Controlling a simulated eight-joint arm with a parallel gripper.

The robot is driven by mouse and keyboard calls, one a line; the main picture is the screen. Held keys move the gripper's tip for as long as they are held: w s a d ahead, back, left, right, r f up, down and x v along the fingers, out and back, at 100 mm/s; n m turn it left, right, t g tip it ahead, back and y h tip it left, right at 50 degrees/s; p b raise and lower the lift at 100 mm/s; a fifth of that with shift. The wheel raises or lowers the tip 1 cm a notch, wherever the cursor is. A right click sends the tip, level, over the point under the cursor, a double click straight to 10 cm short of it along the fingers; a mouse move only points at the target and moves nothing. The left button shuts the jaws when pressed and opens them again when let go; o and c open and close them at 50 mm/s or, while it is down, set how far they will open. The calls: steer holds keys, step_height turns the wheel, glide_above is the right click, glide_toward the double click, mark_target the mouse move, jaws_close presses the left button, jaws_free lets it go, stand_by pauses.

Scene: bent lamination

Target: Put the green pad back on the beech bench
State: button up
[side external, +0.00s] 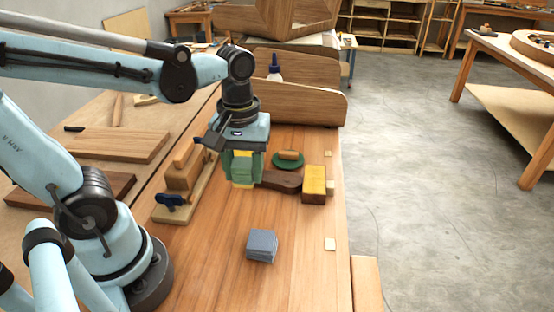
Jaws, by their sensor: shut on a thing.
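My gripper (242,160) points down over the middle of the beech bench (205,270). It is shut on the green pad (241,172), a small blocky green piece with yellow showing at its top and lower edge. The jaws partly hide the pad. I cannot tell from this view whether its underside touches the bench top or hangs just above it.
A blue-grey block (262,246) lies in front. A yellow block (314,180), a dark brown wooden piece (282,181) and a green disc (276,161) sit right of the gripper. A wooden fixture (166,214) stands left. The front bench area around the blue-grey block is clear.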

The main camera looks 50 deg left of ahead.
steer(key=shift+s+f, duration=0.2)
steer(key=shift+s, duration=0.25)
steer(key=shift+s+a+f, duration=0.1)
steer(key=shift+f, duration=0.05)
glide_above(225, 192)
step_height(225, 192, down, 7)
steer(key=shift+a+r, duration=0.1)
steer(key=shift+f, duration=2.05)
steer(key=shift+f, duration=0.15)
steer(key=o, duration=0.9)
steer(key=shift+o, duration=0.2)
